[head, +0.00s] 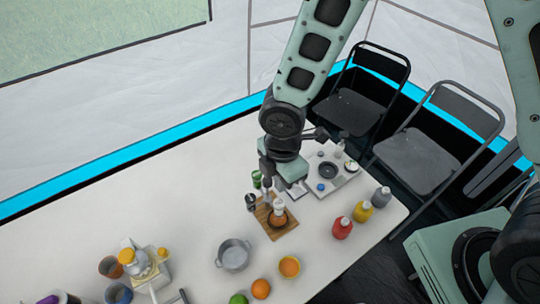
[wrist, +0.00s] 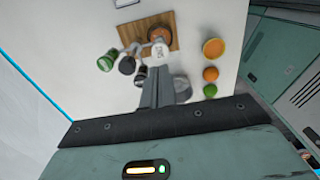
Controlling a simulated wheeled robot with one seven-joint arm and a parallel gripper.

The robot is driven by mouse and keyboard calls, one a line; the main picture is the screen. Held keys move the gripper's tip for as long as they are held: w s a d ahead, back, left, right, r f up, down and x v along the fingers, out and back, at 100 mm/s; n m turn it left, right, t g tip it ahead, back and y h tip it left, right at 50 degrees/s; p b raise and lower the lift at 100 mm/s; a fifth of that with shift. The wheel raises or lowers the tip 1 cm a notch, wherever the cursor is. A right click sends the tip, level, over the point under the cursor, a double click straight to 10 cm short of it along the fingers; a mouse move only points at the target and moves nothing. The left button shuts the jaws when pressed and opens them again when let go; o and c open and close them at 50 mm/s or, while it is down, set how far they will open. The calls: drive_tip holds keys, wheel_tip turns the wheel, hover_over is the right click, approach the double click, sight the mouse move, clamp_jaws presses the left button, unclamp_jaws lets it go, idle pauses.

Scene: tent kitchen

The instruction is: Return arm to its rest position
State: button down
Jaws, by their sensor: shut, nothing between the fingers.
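My green and black arm reaches down from the top of the head view. My gripper (head: 266,186) hangs over the table just above the wooden board (head: 270,232), near the shakers. In the wrist view its grey fingers (wrist: 160,85) are together with nothing between them. A white-capped shaker (wrist: 160,49) is just beyond the fingertips in that view; it does not look held. I cannot tell the exact gap between them.
The white table (head: 190,215) carries a metal pot (head: 233,255), an orange bowl (head: 289,267), fruit, a juicer (head: 137,262), sauce bottles (head: 342,228) and a steel tray (head: 345,178). Small shakers (head: 251,202) stand by the board. Folding chairs (head: 415,160) stand beyond the table.

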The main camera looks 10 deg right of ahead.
drive_tip(key=s+d+r+m+b, duration=0.2)
drive_tip(key=s+d+r+m, duration=0.2)
drive_tip(key=s+r+m, duration=0.9)
wheel_tip(320, 180, up, 2)
drive_tip(key=shift+r+m+y, duration=0.25)
drive_tip(key=shift+m+y, duration=0.05)
drive_tip(key=shift+m, duration=0.7)
drive_tip(key=c, duration=2.1)
unclamp_jaws()
drive_tip(key=shift+d, duration=0.1)
drive_tip(key=shift+c, duration=0.2)
